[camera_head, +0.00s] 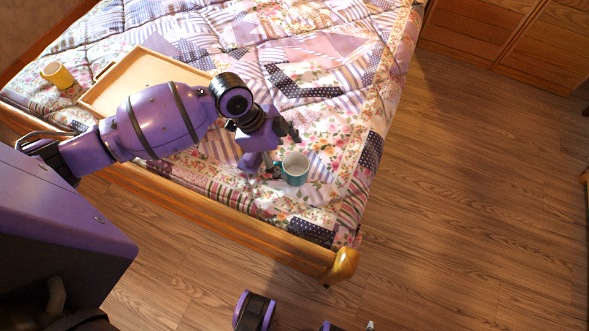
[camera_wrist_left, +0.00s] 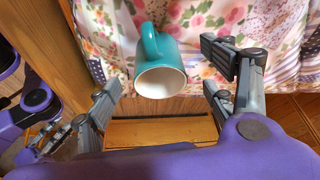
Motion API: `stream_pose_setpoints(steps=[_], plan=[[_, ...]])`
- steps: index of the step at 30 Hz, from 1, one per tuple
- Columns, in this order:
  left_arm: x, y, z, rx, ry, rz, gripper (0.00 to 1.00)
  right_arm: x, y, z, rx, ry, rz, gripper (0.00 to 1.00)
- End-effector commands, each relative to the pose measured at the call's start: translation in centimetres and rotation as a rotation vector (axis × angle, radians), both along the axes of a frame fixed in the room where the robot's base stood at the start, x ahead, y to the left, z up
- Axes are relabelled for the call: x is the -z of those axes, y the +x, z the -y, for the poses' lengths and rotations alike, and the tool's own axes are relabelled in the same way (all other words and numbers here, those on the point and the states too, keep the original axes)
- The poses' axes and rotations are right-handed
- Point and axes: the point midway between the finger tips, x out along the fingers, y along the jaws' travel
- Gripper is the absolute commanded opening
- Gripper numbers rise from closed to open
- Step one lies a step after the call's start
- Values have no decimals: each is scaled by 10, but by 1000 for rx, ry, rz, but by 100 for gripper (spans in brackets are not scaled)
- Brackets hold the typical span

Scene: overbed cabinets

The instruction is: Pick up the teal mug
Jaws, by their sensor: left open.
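The teal mug (camera_head: 294,169) stands on the patchwork quilt near the bed's front corner, its white inside showing. In the left wrist view the teal mug (camera_wrist_left: 160,62) shows between the fingers, with its handle on the upper side. My left gripper (camera_head: 281,152) is open and beside the mug, on its left and upper side in the head view. The left wrist view shows its fingers (camera_wrist_left: 162,92) spread wide with nothing held.
A wooden tray (camera_head: 128,92) and a yellow mug (camera_head: 57,74) sit on the bed at the left, partly behind my arm. The wooden bed rail (camera_head: 235,226) ends in a rounded post (camera_head: 343,264). Wooden drawers (camera_head: 490,35) stand at upper right. The floor (camera_head: 465,190) at right is clear.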

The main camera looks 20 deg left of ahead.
Motion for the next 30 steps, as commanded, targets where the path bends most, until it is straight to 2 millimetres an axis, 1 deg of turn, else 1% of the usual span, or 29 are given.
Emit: stream_pose_setpoints(steps=[5, 8, 9, 12, 18, 19, 30], plan=[[15, 0, 12, 2, -1, -1, 76, 4, -2, 2, 0, -4, -6, 40], [28, 0, 22, 2, -2, -2, 76, 7, -4, 3, 1, -3, -10, 40], [35, 1, 23, 0, -2, -2, 76, 8, -5, 3, 2, -3, -12, 40], [44, 2, 26, 1, 0, -1, 76, 10, -6, 3, 3, -3, -15, 40], [45, 2, 27, 2, 1, 2, 76, 9, -6, 4, 4, -4, -14, 40], [45, 2, 26, 2, 1, 2, 74, 9, -6, 4, 4, -4, -14, 40], [45, 2, 26, 3, 1, 1, 26, 9, -6, 4, 4, -5, -14, 40]])
